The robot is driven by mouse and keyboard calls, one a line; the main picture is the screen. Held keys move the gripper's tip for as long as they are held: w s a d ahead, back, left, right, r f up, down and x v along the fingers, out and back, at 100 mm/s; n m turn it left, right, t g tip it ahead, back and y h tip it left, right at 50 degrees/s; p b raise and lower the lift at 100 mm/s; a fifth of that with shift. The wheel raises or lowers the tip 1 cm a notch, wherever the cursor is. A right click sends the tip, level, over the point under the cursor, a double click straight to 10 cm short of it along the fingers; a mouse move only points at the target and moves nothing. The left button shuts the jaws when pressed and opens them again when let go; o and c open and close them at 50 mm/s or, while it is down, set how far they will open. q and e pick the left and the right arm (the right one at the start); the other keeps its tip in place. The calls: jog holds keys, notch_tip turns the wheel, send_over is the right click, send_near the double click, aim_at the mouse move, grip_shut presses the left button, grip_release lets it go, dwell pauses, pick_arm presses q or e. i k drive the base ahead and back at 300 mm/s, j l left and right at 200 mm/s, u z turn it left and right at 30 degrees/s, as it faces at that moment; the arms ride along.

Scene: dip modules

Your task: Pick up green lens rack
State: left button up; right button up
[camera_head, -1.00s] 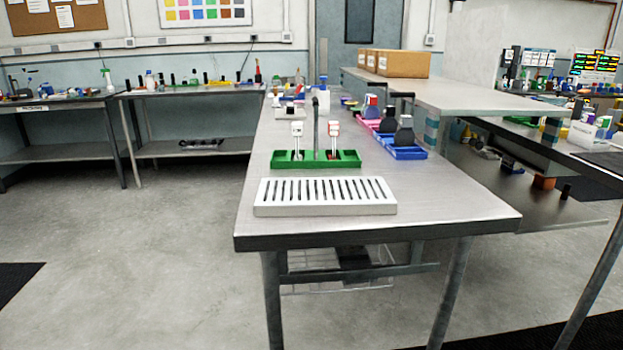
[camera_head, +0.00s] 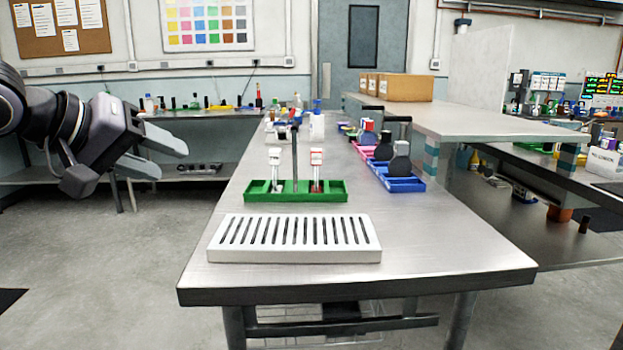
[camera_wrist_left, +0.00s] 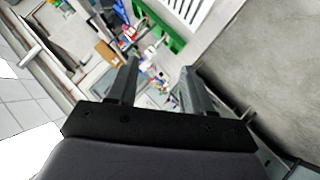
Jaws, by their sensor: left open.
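The green lens rack (camera_head: 296,197) stands on the metal table (camera_head: 440,235), behind a white slotted tray. It has a dark upright handle in the middle and two white-topped items standing in it, one on each side. The rack also shows in the left wrist view (camera_wrist_left: 160,27), near the top and partly cut off. My left gripper (camera_head: 172,155) is raised off the table's left side, well apart from the rack. Its two fingers (camera_wrist_left: 160,85) are spread and nothing is between them. My right gripper is not in view.
The white slotted tray (camera_head: 293,253) lies at the table's near end. Blue (camera_head: 404,184) and pink (camera_head: 363,151) racks stand to the right. A raised shelf (camera_head: 470,124) with cardboard boxes (camera_head: 400,88) borders the right. Bare tabletop lies right of the tray.

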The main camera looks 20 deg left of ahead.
aim_at(295, 191)
jog(key=i, duration=1.05)
